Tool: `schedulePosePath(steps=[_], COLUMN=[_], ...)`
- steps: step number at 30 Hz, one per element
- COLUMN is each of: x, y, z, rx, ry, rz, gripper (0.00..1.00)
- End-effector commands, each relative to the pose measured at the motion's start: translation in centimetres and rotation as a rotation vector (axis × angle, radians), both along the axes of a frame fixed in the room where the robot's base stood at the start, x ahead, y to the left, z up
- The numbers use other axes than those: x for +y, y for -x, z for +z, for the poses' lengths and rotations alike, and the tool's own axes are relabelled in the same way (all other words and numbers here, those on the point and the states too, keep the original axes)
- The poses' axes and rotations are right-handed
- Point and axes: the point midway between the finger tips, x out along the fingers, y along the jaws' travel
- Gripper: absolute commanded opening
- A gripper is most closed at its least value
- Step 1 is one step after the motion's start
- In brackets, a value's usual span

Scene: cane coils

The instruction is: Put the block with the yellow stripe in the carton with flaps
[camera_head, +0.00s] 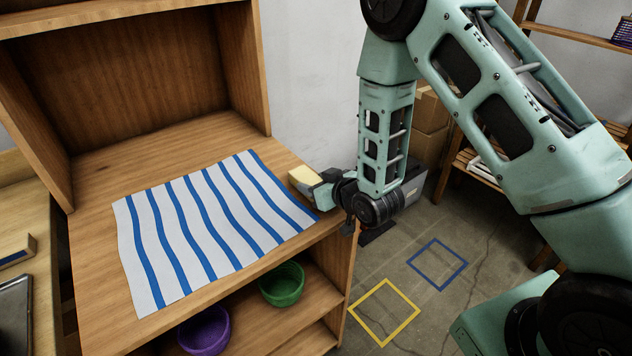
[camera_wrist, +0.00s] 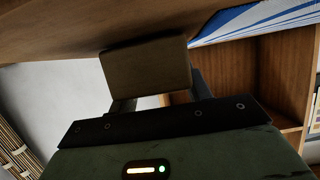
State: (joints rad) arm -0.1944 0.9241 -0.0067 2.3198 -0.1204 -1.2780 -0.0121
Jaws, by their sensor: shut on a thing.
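My gripper (camera_head: 318,186) is shut on a block (camera_head: 303,176) at the right edge of the wooden shelf unit's upper board. The block's top looks pale yellow in the head view; I cannot make out a separate stripe. In the wrist view the block (camera_wrist: 147,66) is a plain brown face between the two fingers, close to the board's edge; I cannot tell whether it touches the board. Cardboard boxes (camera_head: 430,146) are stacked behind my arm, partly hidden; I cannot tell whether one is the carton with flaps.
A blue-and-white striped cloth (camera_head: 205,228) covers much of the board (camera_head: 100,160). A green bowl (camera_head: 283,284) and a purple bowl (camera_head: 205,332) stand on the shelf below. Yellow (camera_head: 359,320) and blue (camera_head: 450,250) squares mark open floor. A rack (camera_head: 476,165) stands at right.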

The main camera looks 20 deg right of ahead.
Motion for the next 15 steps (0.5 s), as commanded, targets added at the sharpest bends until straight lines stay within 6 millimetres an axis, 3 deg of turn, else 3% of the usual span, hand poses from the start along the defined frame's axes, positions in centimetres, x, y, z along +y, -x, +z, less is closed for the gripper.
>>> schedulePosePath(steps=[8, 9, 11, 15], x=[-0.01, -0.01, -0.02, -0.01], y=[-0.03, -0.01, -0.01, -0.01], z=[-0.37, -0.30, -0.24, -0.23], rx=[-0.001, 0.000, 0.000, 0.000], ry=[0.000, 0.000, 0.000, 0.000], rz=[0.000, 0.000, 0.000, 0.000], gripper=[0.24, 0.54, 0.71, 0.71])
